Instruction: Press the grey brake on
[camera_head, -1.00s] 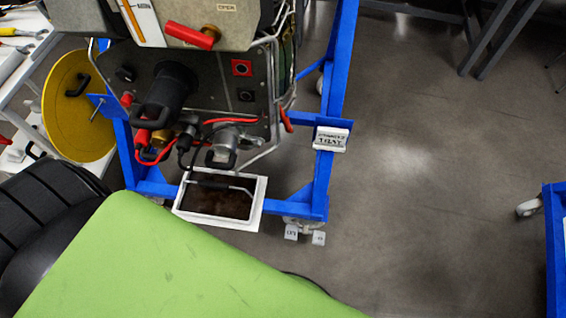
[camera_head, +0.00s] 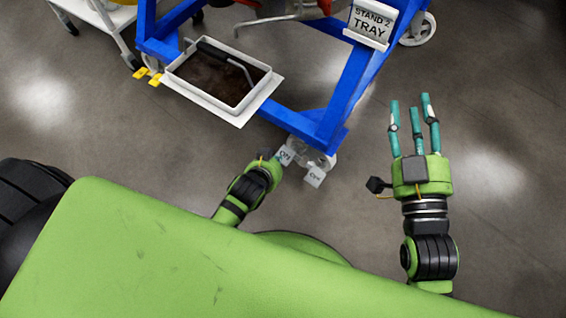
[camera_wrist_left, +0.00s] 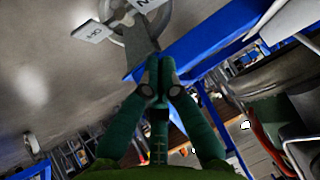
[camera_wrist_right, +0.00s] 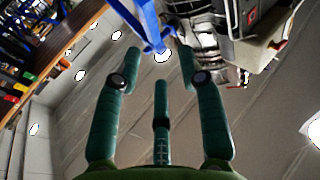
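The grey brake is a pair of light grey pedals on the front caster (camera_head: 316,157) of the blue stand. In the head view, one pedal (camera_head: 287,155) sits beside my left gripper (camera_head: 278,162), and the other pedal (camera_head: 314,176) sits to its right. The left wrist view shows a pedal marked OFF (camera_wrist_left: 92,32) and another, partly cut off, whose label ends in N (camera_wrist_left: 142,4). My left gripper's fingertips (camera_wrist_left: 160,62) are together and empty, close below the caster; contact cannot be told. My right gripper (camera_head: 411,108) is open and empty, right of the stand.
The blue stand frame (camera_head: 335,110) rises beside the pedals. A white tray (camera_head: 240,119) with a black-handled tool lies left, and a "STAND 2 TRAY" sign (camera_head: 371,22) hangs above. Yellow pedals (camera_head: 147,75) sit on another caster. The floor to the right is clear.

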